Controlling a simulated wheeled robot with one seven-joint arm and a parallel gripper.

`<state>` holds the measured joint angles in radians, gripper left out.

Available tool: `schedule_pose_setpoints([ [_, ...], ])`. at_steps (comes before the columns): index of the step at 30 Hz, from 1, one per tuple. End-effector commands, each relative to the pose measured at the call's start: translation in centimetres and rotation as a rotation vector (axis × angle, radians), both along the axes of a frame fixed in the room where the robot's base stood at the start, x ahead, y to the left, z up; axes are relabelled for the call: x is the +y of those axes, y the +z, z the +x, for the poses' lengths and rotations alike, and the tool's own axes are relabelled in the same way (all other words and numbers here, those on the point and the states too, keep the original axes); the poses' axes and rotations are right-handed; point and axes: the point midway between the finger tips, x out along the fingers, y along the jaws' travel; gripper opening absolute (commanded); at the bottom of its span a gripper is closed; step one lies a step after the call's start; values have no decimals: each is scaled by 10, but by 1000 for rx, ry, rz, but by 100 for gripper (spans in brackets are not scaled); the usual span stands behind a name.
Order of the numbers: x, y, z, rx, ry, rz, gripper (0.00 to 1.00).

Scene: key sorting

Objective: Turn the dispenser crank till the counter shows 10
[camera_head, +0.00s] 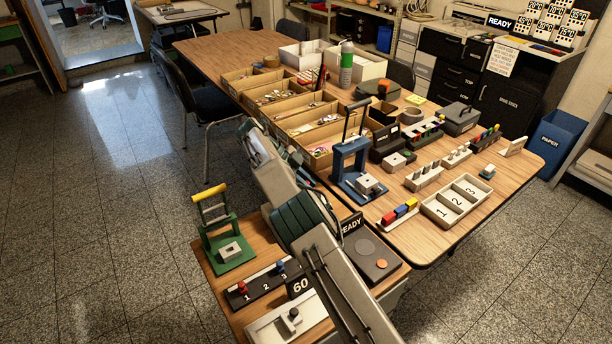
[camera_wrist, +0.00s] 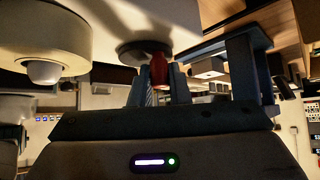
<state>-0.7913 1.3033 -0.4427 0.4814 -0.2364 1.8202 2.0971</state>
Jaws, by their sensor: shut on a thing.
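In the wrist view my gripper (camera_wrist: 160,84) is shut on a red knob (camera_wrist: 158,66). The knob stands against a dark round disc (camera_wrist: 128,50) and looks like the crank handle. Pale rounded bodies (camera_wrist: 45,35) fill the upper left of that view, close to the gripper; I cannot tell whether they belong to the dispenser. In the head view my arm covers the gripper, and I cannot make out the dispenser or its crank. A small black sign reading 60 (camera_head: 299,286) stands on the near table; I cannot tell whether it is the dispenser's counter.
A blue press-like frame (camera_head: 349,163) stands right of my arm. Open wooden bins (camera_head: 335,137) lie behind it. A green frame (camera_head: 229,243) and a numbered strip (camera_head: 262,283) are on the near table. A white numbered tray (camera_head: 463,220) lies at the right.

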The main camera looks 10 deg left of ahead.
Motion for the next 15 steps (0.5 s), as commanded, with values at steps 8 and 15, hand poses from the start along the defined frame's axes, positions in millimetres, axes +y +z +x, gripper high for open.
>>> schedule_pose_setpoints([
  [8,-1,-1,1,3,-40,-2,0],
  [15,-1,-2,0,4,-49,-1,0],
])
